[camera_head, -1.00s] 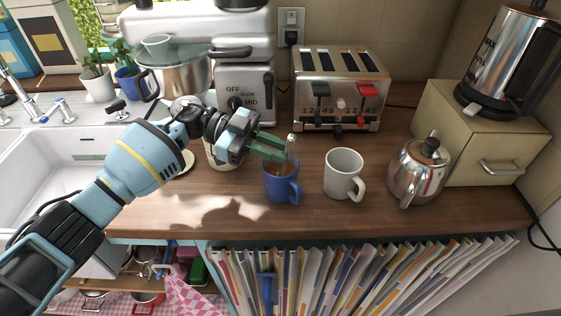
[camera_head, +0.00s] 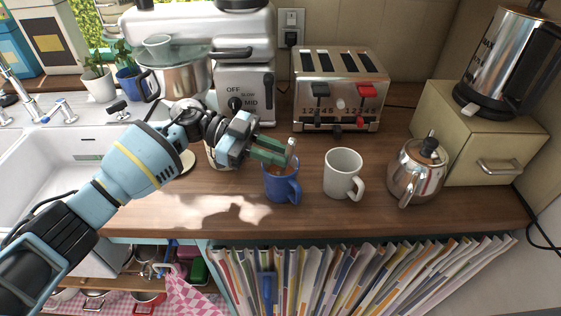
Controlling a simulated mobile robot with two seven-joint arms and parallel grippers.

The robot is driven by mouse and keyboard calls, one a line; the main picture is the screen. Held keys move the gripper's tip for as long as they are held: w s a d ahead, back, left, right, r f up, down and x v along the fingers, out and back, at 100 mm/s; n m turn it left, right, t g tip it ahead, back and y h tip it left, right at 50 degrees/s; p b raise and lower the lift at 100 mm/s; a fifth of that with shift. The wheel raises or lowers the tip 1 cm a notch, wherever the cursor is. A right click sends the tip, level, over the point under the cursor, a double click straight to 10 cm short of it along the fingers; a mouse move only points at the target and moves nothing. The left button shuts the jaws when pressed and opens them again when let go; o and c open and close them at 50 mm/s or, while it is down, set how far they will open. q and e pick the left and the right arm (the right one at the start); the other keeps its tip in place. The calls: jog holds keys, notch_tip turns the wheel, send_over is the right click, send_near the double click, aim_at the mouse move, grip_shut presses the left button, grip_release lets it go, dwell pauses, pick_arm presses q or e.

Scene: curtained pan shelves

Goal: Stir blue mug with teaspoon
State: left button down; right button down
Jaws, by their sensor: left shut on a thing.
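The blue mug (camera_head: 281,188) stands upright on the wooden counter, its handle toward the front right. Brownish liquid shows inside it. My left gripper (camera_head: 284,153) is just above the mug's rim and is shut on the teaspoon (camera_head: 293,147). The spoon's silvery end sticks up past the green fingertips. Its lower part is hidden by the fingers and the mug, so I cannot tell how deep it sits. My right gripper is not in view.
A white mug (camera_head: 343,174) stands close to the right of the blue mug. A metal pot (camera_head: 417,172) is further right. A toaster (camera_head: 339,91) and a stand mixer (camera_head: 243,92) stand behind. Another pale mug is partly hidden behind my left wrist. Free counter lies in front.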

pick_arm(q)
notch_tip(320, 180, up, 12)
jog(key=shift+w+a+f, duration=0.15)
jog(key=shift+w+f, duration=0.05)
jog(key=shift+w, duration=0.05)
dwell(2.1)
jog(key=shift+f, duration=0.15)
dwell(0.7)
